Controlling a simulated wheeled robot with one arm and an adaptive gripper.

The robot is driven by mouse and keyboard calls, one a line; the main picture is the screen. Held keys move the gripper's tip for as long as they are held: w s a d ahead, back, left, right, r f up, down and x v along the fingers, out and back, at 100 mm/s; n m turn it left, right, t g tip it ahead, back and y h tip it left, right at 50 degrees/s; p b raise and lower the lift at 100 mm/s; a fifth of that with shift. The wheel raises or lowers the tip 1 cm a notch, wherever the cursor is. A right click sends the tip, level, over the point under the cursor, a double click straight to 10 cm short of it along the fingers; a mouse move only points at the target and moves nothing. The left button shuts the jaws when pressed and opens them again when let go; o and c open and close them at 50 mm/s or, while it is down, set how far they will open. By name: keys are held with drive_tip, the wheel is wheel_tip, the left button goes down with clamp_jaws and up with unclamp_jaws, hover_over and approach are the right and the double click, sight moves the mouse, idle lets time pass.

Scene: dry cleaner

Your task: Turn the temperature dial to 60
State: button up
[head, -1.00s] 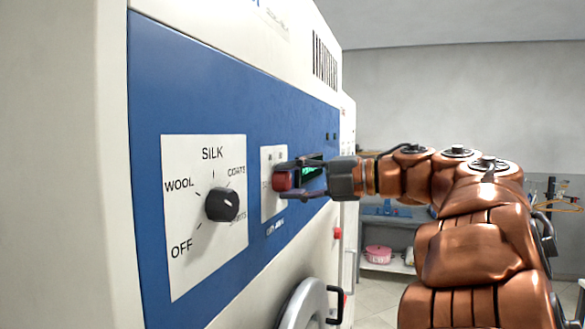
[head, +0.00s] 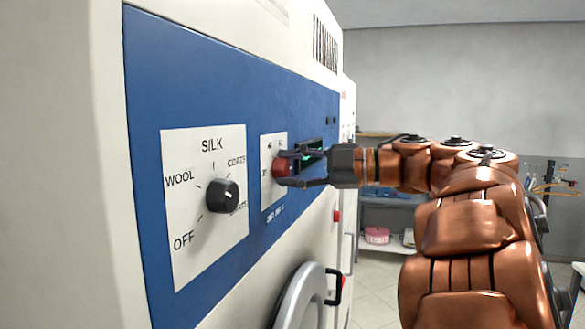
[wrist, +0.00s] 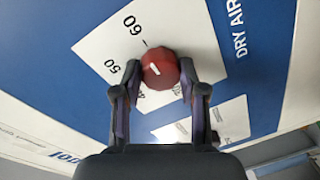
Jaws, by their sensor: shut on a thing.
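The red temperature dial (head: 281,168) sits on a small white plate on the machine's blue panel. In the wrist view the dial (wrist: 163,69) has a white mark pointing up and left, between the printed 50 and 60, and part of the 40 shows below. My gripper (wrist: 160,73) is shut on the dial, one finger on each side. In the head view my gripper (head: 290,170) reaches the dial from the right, and its fingers hide part of the plate.
A black fabric knob (head: 222,196) on a larger white plate is nearer, left of the dial. A dark display (head: 309,153) with green digits is partly behind my gripper. A round door (head: 301,297) with a handle is below. Open floor lies to the right.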

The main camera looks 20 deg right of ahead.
idle(0.4)
drive_tip(key=o, duration=1.1)
drive_tip(key=shift+o, duration=0.2)
drive_tip(key=f+v, duration=0.1)
drive_tip(key=v, duration=1.1)
drive_tip(key=shift+r, duration=0.5)
drive_tip(key=shift+w, duration=0.1)
